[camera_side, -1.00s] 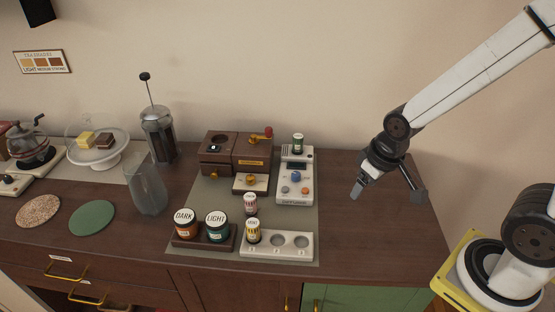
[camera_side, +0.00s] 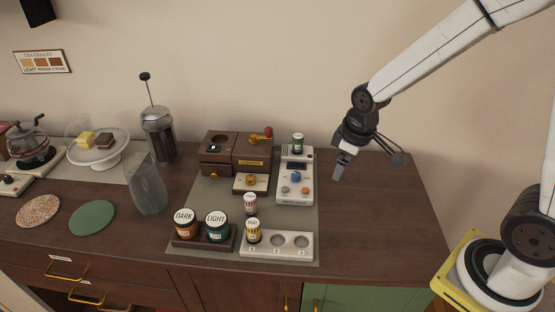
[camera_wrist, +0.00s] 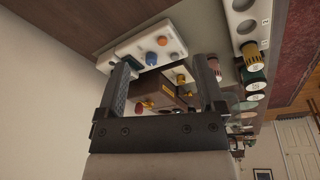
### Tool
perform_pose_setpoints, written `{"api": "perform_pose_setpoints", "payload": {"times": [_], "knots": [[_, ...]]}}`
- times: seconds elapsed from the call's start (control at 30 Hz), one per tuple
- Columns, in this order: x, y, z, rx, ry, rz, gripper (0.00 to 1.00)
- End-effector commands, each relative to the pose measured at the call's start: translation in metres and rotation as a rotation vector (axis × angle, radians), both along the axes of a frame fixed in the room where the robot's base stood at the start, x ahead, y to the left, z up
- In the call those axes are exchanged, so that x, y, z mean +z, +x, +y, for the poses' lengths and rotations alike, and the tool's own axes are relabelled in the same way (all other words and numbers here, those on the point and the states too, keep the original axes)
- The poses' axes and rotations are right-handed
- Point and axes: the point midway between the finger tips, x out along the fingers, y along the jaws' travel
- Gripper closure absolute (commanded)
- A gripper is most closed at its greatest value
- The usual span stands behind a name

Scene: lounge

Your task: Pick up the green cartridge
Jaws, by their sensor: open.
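The green cartridge (camera_side: 298,143) is a small dark green cylinder with a pale band and lid. It stands upright at the back end of the white device (camera_side: 294,180) with a blue knob. My gripper (camera_side: 368,163) is open and empty, in the air to the right of the device and apart from the cartridge. In the wrist view, the open fingers of my gripper (camera_wrist: 164,60) frame part of the white device (camera_wrist: 150,42). I cannot make out the green cartridge there; the left finger covers that end of the device.
A brown wooden machine (camera_side: 252,152) stands left of the device. A pink-labelled cartridge (camera_side: 250,203) stands in front, near a yellow cartridge (camera_side: 253,231) in a white holder (camera_side: 272,254). Two jars (camera_side: 216,226) sit left of it. The countertop right of the mat is clear.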

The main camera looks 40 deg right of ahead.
Motion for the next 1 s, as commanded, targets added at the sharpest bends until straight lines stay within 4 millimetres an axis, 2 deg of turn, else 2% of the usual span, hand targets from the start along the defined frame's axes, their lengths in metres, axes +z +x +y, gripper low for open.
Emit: {"api": "perform_pose_setpoints", "payload": {"times": [0.1,0.5,0.8,1.0], "knots": [[0.002,0.031,-0.006,0.143,-0.028,0.02,0.12],[0.001,0.119,-0.029,0.65,-0.099,0.085,0.12],[-0.008,0.174,-0.05,1.032,-0.129,0.126,0.12],[-0.016,0.203,-0.065,1.282,-0.137,0.144,0.12]]}}
